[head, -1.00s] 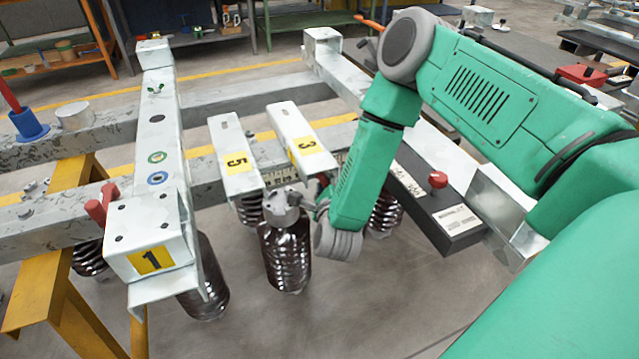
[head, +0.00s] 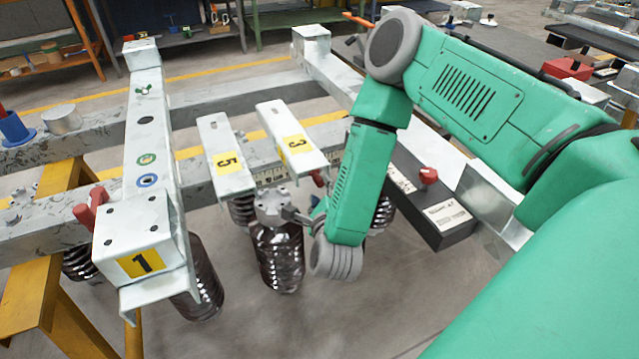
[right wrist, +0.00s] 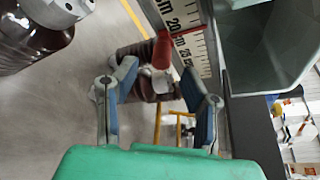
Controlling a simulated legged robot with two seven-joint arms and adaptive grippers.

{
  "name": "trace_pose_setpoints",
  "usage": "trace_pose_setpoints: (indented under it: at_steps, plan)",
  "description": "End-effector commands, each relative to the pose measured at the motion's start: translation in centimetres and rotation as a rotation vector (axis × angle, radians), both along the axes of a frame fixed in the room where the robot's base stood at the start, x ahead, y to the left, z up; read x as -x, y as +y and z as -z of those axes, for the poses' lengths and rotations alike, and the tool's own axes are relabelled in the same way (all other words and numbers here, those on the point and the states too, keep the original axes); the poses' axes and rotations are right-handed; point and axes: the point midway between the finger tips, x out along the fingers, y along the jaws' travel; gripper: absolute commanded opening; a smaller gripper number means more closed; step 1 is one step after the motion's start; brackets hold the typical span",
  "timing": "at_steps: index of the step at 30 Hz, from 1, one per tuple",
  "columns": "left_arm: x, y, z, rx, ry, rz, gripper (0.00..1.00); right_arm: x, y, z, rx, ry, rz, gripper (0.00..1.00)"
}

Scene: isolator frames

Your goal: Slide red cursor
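The red cursor (right wrist: 161,50) shows in the right wrist view as a red knob with a thin red line across a white ruler scale (right wrist: 188,38). Its line lies between the printed 20 and 25. In the head view a small red part of it (head: 318,178) shows beside my right forearm, below the plate marked 3. My right gripper (right wrist: 158,88) is open, its two blue-padded fingers on either side of the view with the cursor knob beyond and between them, apart from it. In the head view its grey fingers (head: 302,214) are partly hidden by my arm. My left gripper is not in view.
A dark ribbed insulator (head: 277,262) hangs close left of my right gripper. Plates marked 5 (head: 226,163) and 3 (head: 296,146) lie above. A black box (head: 445,222) with a red knob (head: 428,175) stands right of my arm. A metal beam carries label 1 (head: 141,262).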

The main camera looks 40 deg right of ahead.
Motion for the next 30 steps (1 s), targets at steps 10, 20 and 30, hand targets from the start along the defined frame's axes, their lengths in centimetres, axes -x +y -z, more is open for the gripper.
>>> trace_pose_setpoints:
  at_steps: [10,20,30]
  plan:
    - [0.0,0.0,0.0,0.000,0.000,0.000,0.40,4.7,3.2,-1.2,-0.001,0.004,-0.007,0.39]
    - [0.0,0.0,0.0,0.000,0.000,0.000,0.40,5.5,3.4,-1.4,0.000,0.001,0.001,0.39]
    - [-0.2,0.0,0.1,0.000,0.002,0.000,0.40,5.5,3.4,-1.4,-0.001,0.001,0.000,0.39]
